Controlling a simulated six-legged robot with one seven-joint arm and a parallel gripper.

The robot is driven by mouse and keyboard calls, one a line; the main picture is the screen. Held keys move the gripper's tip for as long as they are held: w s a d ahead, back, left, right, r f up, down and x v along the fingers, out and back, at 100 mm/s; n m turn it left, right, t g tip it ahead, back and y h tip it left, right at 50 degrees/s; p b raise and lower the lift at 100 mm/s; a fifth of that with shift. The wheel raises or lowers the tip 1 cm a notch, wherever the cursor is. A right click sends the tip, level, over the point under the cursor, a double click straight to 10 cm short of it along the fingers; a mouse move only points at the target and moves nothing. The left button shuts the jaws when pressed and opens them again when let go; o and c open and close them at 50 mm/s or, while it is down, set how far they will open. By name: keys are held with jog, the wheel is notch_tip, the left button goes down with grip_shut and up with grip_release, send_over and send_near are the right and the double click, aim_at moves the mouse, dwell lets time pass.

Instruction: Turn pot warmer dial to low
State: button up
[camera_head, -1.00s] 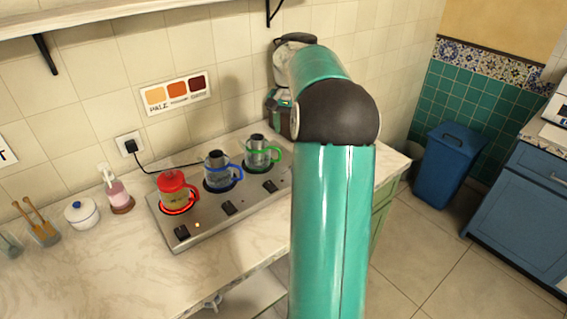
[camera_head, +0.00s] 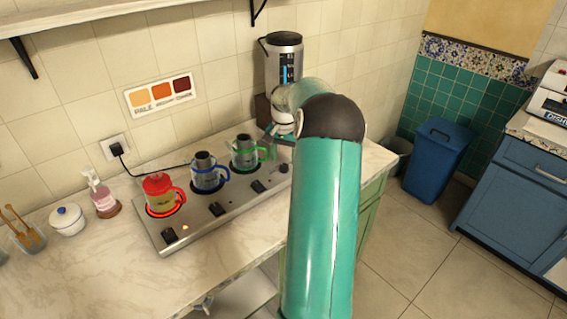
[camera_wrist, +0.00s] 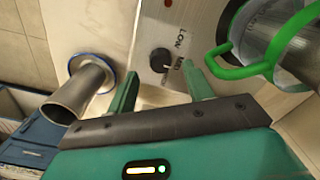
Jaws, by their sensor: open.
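The pot warmer (camera_head: 200,228) is a long steel panel on the counter, with a row of black switches and a small round dark dial (camera_head: 284,169) at its right end. In the wrist view the black dial (camera_wrist: 160,60) sits beside a printed word "LOW"; its pointer direction is too small to tell. My gripper (camera_wrist: 160,72) is open and empty, its two green fingers on either side of the dial in the picture. I cannot tell whether they touch it. In the head view my arm's end is by the green-handled pot (camera_head: 245,152), partly hidden.
The green handle (camera_wrist: 252,62) is close to my right finger in the wrist view. A metal cup (camera_wrist: 78,92) stands at the left there. A red pot (camera_head: 160,196) and a blue-handled pot (camera_head: 207,175) stand on the warmer. A tall metal samovar (camera_head: 284,65) stands behind my arm.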

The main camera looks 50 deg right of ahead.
aim_at(284, 165)
jog(key=shift+f, duration=1.6)
jog(key=c, duration=1)
jog(key=shift+o, duration=0.2)
jog(key=shift+n, duration=0.3)
jog(key=n, duration=0.5)
jog(key=shift+r, duration=0.1)
jog(key=n, duration=0.6)
jog(key=shift+n, duration=0.3)
